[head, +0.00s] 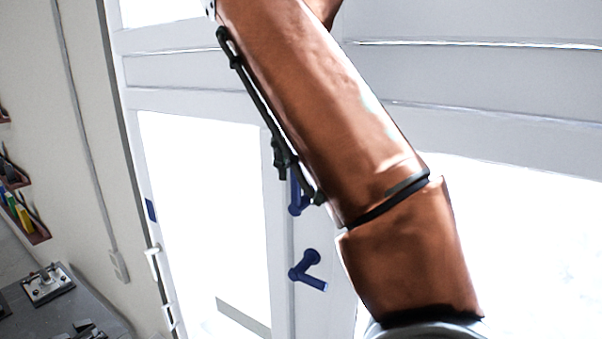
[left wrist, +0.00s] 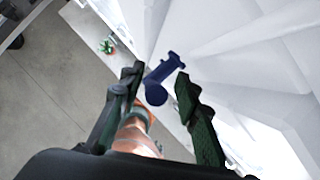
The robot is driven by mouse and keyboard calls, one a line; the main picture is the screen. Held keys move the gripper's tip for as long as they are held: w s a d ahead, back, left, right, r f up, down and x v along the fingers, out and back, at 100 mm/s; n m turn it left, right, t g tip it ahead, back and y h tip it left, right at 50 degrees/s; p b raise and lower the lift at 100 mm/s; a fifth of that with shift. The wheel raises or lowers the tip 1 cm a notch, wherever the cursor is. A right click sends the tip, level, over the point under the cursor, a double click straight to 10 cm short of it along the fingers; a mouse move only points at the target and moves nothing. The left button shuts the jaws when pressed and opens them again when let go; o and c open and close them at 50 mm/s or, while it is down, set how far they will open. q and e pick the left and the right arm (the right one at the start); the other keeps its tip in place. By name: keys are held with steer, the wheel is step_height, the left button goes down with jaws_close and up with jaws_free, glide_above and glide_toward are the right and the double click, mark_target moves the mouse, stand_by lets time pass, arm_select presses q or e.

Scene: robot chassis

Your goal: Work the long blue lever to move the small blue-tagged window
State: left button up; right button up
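In the head view, two blue levers sit on the white frame between the window panes: an upper lever (head: 297,203), partly hidden behind an arm of mine, and a lower lever (head: 308,272) in full view. I cannot tell for sure which is the longer. A blue tag (head: 151,210) is on the left edge of the small bright window (head: 205,215). In the left wrist view my left gripper (left wrist: 157,82) is open. One blue lever (left wrist: 160,73) with a round end shows between its fingers, with gaps visible; contact cannot be told. My right gripper is not in view.
My orange-brown arm crosses the head view and covers part of the frame. A grey bench (head: 75,305) with a metal fixture (head: 47,285) stands at lower left. White hinge-like fittings (head: 155,265) are beside the small window. The left wrist view shows open grey floor (left wrist: 50,95).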

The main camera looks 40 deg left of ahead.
mark_target(293, 172)
arm_select(q)
steer(key=shift+w+a+f, duration=0.25)
steer(key=shift+a+f, duration=0.1)
steer(key=shift+f, duration=0.1)
steer(key=shift+w+a+f, duration=0.2)
steer(key=shift+a+f, duration=0.1)
steer(key=shift+f, duration=0.15)
steer(key=shift+a+f, duration=0.25)
steer(key=shift+a, duration=0.15)
steer(key=shift+d+r, duration=0.1)
steer(key=shift+d, duration=0.4)
steer(key=shift+c, duration=0.2)
steer(key=shift+a, duration=0.3)
steer(key=c, duration=0.5)
jaws_close()
